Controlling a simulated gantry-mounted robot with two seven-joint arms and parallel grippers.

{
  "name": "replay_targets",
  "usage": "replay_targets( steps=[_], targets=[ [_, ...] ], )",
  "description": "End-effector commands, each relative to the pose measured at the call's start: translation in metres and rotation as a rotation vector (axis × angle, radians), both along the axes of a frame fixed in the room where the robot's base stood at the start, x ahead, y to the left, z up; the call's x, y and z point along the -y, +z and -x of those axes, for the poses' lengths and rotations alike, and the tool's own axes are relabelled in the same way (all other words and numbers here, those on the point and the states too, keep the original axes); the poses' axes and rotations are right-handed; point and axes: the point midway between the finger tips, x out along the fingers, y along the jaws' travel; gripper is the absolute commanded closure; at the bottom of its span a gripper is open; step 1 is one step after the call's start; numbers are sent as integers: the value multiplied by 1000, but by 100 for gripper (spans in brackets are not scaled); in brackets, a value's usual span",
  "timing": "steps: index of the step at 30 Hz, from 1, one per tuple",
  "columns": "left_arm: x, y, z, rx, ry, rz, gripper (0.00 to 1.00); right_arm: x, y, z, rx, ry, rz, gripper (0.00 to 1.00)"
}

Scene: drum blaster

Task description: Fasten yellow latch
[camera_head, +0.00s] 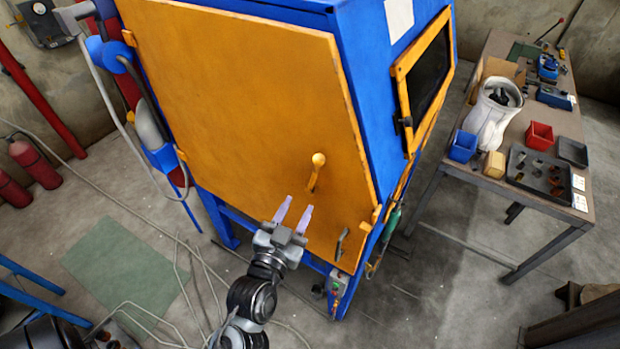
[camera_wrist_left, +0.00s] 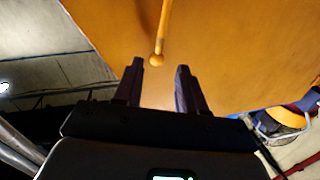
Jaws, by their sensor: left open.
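The yellow latch (camera_head: 316,172) is a bar with a round knob at its top, mounted on the large orange door (camera_head: 235,95) of the blue cabinet. In the head view it stands near upright, tilted slightly. My left gripper (camera_head: 293,214) is open and empty, just below and left of the latch, its fingers pointing up toward the door. My right gripper is not in view.
A dark handle (camera_head: 341,243) sits on the door's lower right. The blue cabinet (camera_head: 365,60) has a side window. A workbench (camera_head: 545,205) with bins and tools stands to the right. Hoses lie on the floor, and red extinguishers (camera_head: 35,163) stand at the left.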

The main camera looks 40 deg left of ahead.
Motion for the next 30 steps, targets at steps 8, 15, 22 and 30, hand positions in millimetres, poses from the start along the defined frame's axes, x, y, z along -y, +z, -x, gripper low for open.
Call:
replay_targets(
  steps=[8,15,22,30],
  targets=[
    [-11,3,-30,4,0,-3,60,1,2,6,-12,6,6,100],
    [-25,2,-67,3,-1,-3,60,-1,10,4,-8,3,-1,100],
    [-34,1,-91,3,-1,-2,60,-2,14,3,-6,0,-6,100],
    [-38,0,-100,3,-2,-1,60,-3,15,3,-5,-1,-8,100]
  ],
)
